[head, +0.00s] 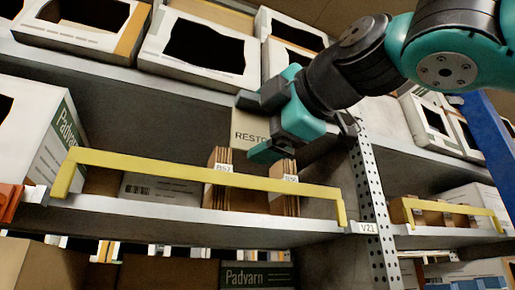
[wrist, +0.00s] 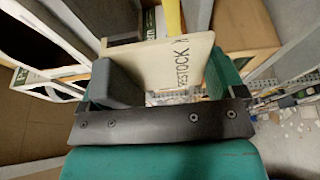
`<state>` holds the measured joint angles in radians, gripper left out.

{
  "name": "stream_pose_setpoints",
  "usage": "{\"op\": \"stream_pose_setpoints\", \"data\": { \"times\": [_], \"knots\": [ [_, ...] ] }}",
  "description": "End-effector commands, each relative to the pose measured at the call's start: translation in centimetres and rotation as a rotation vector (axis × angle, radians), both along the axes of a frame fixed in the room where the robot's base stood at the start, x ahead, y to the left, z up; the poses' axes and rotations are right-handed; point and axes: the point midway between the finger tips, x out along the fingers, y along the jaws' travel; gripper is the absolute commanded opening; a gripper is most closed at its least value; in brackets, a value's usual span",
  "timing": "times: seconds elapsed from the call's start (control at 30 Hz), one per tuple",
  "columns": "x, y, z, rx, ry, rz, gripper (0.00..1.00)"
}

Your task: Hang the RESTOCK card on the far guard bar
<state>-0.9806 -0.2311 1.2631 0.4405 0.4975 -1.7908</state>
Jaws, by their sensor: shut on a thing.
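The RESTOCK card (head: 247,128) is a beige card with dark lettering. In the head view its right part is hidden behind my gripper (head: 262,126). My gripper is shut on the card, which shows between the jaws in the wrist view (wrist: 155,62). It holds the card above and behind the long yellow guard bar (head: 205,173) in the picture; whether they touch cannot be told. A yellow bar (wrist: 173,18) lies beyond the card's edge in the wrist view. A smaller, more distant yellow guard bar (head: 455,208) crosses the right bay.
A perforated upright (head: 367,200) labelled V21 divides the bays. Folded cartons (head: 220,180) and a white Padvarn box (head: 40,140) stand behind the long bar. Open white boxes (head: 200,48) line the shelf above. A blue post (head: 490,140) stands at right.

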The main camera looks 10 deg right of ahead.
Motion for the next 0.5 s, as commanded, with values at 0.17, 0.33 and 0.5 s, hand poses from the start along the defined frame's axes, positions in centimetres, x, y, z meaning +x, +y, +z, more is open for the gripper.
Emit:
{"op": "stream_pose_setpoints", "data": {
  "times": [0.17, 0.33, 0.5],
  "knots": [
    [0.3, 0.1, 0.0, 0.0, 0.0, -0.003, 0.66],
    [1.4, 0.3, 0.0, -0.001, -0.001, -0.007, 0.66],
    [2.8, 0.6, 0.0, -0.001, 0.001, -0.007, 0.66]
  ]
}}
